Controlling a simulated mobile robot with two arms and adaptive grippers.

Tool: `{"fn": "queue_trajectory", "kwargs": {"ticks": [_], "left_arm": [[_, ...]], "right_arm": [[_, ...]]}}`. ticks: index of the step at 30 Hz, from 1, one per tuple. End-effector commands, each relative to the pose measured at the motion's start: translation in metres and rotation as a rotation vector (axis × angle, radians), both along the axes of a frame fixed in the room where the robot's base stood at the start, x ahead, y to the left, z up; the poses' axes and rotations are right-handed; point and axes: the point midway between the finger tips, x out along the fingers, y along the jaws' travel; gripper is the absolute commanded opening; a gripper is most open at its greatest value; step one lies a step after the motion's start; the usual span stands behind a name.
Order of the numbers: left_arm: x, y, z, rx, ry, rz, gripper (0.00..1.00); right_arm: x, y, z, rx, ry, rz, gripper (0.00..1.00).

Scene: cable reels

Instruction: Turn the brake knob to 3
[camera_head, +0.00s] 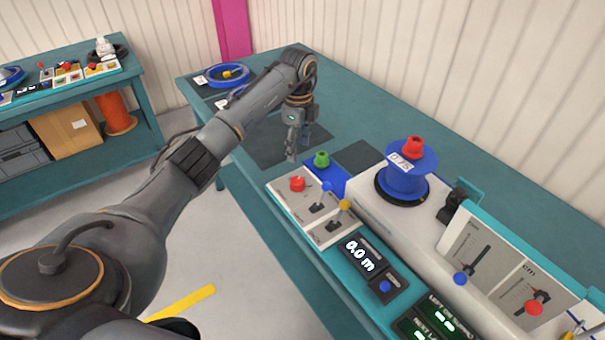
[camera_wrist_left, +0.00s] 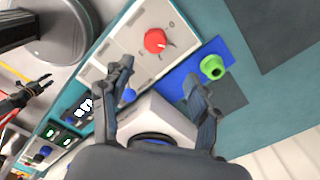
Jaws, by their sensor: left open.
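A green knob-like piece (camera_head: 321,159) stands on a blue patch beside the panel. Small levers (camera_head: 322,206) sit near the red knob. A blue reel with a red top (camera_head: 407,172) stands on the machine.

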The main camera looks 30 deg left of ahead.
Motion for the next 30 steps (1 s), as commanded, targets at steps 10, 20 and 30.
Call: {"fn": "queue_trajectory", "kwargs": {"ticks": [10,20,30], "left_arm": [[-0.002,-0.002,-0.073,-0.006,0.003,-0.002,0.61],[-0.001,-0.001,-0.116,-0.005,-0.001,-0.002,0.61],[-0.001,-0.001,-0.121,-0.004,-0.003,-0.004,0.61]], "right_arm": [[-0.04,-0.001,0.014,-0.003,0.057,0.0,0.4],[-0.017,0.0,0.019,0.0,0.023,0.0,0.4],[-0.015,0.003,0.019,0.003,0.019,-0.001,0.4]]}}
